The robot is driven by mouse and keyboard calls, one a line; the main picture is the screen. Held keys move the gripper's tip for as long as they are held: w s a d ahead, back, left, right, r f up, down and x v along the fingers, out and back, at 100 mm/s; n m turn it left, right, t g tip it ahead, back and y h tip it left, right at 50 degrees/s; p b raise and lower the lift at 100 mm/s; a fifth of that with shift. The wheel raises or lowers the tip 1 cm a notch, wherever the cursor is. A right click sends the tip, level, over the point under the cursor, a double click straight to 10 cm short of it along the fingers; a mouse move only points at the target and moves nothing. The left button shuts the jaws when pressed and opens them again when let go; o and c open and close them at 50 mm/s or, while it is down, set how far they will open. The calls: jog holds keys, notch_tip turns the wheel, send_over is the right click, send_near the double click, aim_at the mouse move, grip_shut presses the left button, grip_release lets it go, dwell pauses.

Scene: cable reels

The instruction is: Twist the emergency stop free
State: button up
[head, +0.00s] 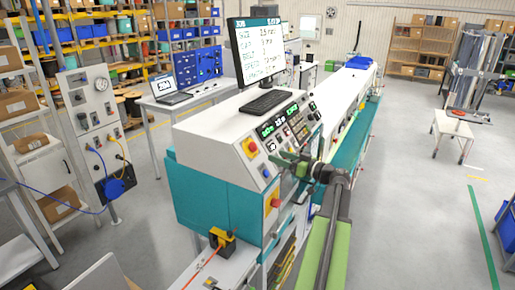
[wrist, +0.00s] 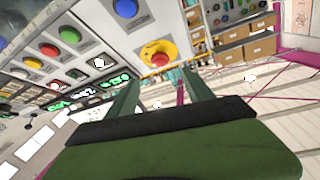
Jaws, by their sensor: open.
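The emergency stop is a red button on a round yellow plate (wrist: 160,59) at the upper middle of the wrist view. In the head view a red button on yellow (head: 275,203) shows on the machine's side, and another red-and-yellow control (head: 250,147) shows on the sloped panel; I cannot tell for sure which matches the wrist view. My gripper (wrist: 161,80) is open, with its two green fingers apart and nothing between them. The button lies ahead, in line with the gap. In the head view my gripper (head: 291,163) is at the front of the control panel.
A blue button (wrist: 125,8) sits left of the emergency stop, with red, green and yellow buttons further left. A monitor (head: 258,50) and keyboard (head: 266,102) stand on the machine. Shelves with boxes are left and behind. The floor at right is mostly clear.

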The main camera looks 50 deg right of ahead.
aim_at(255, 147)
jog(key=w, duration=0.3)
jog(key=w+a, duration=0.1)
jog(key=w, duration=0.7)
jog(key=shift+a, duration=0.15)
